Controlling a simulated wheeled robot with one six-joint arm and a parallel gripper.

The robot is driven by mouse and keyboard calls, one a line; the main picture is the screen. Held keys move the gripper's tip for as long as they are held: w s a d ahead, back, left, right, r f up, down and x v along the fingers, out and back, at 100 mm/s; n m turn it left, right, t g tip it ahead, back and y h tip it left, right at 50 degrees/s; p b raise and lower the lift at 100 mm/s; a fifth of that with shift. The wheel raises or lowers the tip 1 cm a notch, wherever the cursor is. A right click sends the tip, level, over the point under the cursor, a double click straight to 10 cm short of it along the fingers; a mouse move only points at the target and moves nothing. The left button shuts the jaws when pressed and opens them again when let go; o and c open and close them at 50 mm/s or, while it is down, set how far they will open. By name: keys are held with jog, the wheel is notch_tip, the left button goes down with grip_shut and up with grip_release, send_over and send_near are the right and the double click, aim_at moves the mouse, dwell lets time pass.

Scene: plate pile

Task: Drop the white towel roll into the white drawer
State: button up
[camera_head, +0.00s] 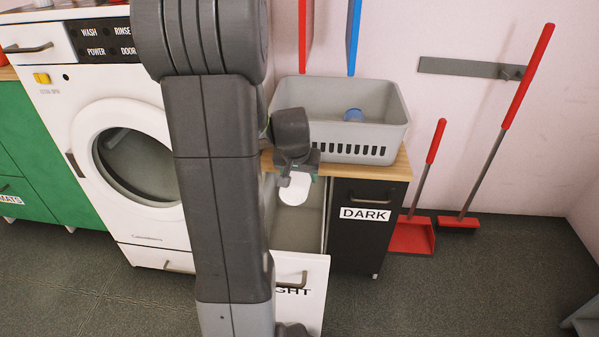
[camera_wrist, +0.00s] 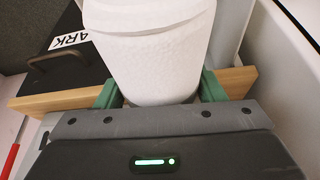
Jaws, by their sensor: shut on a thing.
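The white towel roll (camera_head: 295,187) is held by my gripper (camera_head: 292,172) in the head view, above the open white drawer (camera_head: 301,275). In the wrist view the roll (camera_wrist: 155,60) fills the middle, with the green fingers of my gripper (camera_wrist: 158,95) on either side of it. The drawer is pulled out, and its front carries a label that ends in "GHT"; my arm hides the rest of the label. The inside of the drawer that shows beneath the roll looks empty; part of it is hidden by my arm.
A black "DARK" drawer front (camera_head: 369,222) stands shut to the right. A grey basket (camera_head: 385,131) with a blue item (camera_head: 353,115) sits on the wooden top (camera_head: 397,167). A white washing machine (camera_head: 88,192) stands left. A red dustpan (camera_head: 411,235) and broom (camera_head: 458,221) are at right.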

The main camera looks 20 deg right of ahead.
jog(key=o, duration=1.1)
jog(key=shift+o, duration=0.2)
jog(key=p+v, duration=0.5)
jog(key=v, duration=0.9)
jog(key=shift+a+f, duration=0.1)
jog(key=shift+f, duration=0.15)
jog(key=b+x, duration=0.5)
jog(key=x, duration=0.8)
jog(key=shift+f, duration=0.2)
jog(key=shift+w+r+p, duration=0.2)
jog(key=shift+r+p, duration=0.75)
jog(key=shift+r, duration=0.1)
jog(key=shift+r+p, duration=0.6)
jog(key=shift+r, duration=0.2)
